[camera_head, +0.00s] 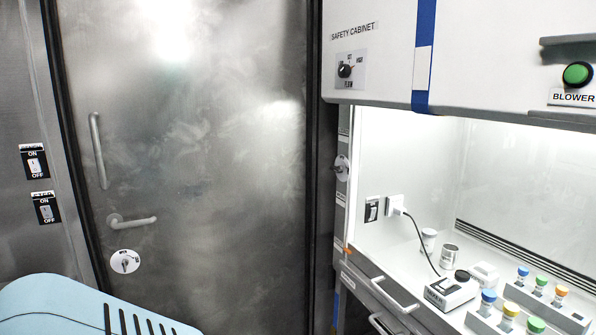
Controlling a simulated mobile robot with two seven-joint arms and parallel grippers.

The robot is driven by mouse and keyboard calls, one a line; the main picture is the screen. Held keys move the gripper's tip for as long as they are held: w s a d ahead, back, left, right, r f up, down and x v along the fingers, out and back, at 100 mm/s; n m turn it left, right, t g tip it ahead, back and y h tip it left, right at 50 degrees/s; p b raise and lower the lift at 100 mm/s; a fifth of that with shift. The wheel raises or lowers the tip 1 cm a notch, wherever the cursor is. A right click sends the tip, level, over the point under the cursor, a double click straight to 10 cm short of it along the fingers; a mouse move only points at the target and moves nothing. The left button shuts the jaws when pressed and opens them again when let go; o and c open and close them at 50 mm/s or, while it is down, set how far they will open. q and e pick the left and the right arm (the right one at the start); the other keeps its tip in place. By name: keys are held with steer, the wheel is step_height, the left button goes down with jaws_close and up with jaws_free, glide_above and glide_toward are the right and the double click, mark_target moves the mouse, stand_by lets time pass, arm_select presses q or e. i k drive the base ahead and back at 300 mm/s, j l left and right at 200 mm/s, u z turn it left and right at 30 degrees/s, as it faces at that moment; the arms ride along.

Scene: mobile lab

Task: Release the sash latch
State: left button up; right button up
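The safety cabinet (376,62) stands on the right, and its lit work opening shows below the white front panel. A small round white plate with a dark lever (342,167) sits on the cabinet's left post; it may be the sash latch, but its label is too small to read. A grey handle (570,48) is at the upper right of the front panel. An orange piece (347,249) shows low on the post. Neither of my grippers is in view.
A closed metal door (215,185) with a lever handle (132,220) fills the left middle. Inside the cabinet are a corded device (451,291) and several colour-capped vials in a rack. A light blue slotted object (75,305) is at the lower left.

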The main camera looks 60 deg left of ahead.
mark_target(340, 169)
steer(key=u, duration=1.55)
steer(key=i+j+z, duration=0.25)
steer(key=i+j, duration=1.9)
